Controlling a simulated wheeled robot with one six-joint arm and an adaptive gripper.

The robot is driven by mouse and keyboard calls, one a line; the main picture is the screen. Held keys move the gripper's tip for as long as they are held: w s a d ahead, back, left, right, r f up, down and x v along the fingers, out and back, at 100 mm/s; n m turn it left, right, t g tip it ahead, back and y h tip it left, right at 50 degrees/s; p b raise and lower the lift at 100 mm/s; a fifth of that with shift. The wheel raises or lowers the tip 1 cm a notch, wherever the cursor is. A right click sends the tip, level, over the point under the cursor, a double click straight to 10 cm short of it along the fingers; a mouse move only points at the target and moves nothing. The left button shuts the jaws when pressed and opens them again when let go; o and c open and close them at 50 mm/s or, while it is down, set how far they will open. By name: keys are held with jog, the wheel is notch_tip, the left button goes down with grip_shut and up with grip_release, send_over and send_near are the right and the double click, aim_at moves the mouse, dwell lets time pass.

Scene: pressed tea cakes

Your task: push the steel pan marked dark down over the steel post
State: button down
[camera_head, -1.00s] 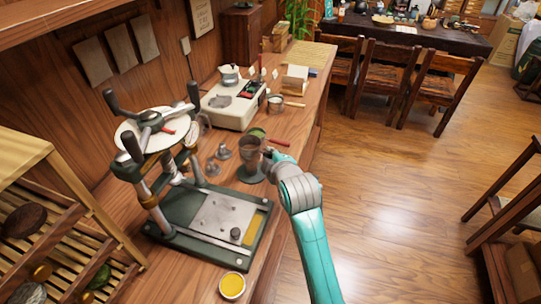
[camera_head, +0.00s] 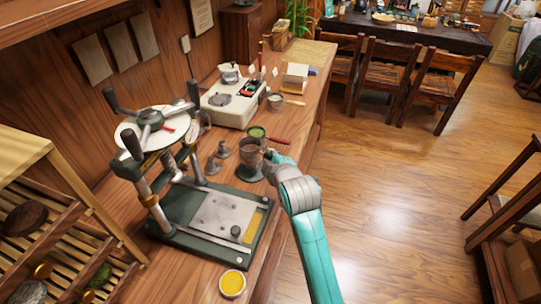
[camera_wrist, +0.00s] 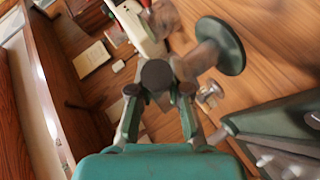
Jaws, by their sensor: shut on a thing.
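A grey steel post (camera_wrist: 202,56) stands on a round dark green base (camera_wrist: 232,46) in the wrist view. In the head view the base (camera_head: 250,174) is beside my gripper, with a cup-like grey steel piece (camera_head: 250,153) above it. This appears to be the pan, over the top of the post; its mark cannot be read. My gripper (camera_head: 268,158) is at its right side. In the wrist view my gripper (camera_wrist: 157,95) is shut on a dark grey round-ended part (camera_wrist: 157,74), which seems to belong to the pan. How far the pan surrounds the post is hidden.
A press (camera_head: 160,135) with a flat green base stands at front left. Small metal weights (camera_head: 223,150) and a red-handled strainer (camera_head: 257,132) are near the post. A white device (camera_head: 235,104) is behind. A yellow-filled cup (camera_head: 232,284) stands in front.

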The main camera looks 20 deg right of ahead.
jog(key=shift+f, duration=2.85)
dwell(0.3)
jog(key=c, duration=1)
grip_release()
jog(key=shift+c, duration=0.2)
jog(key=shift+s, duration=0.1)
jog(key=v, duration=1.2)
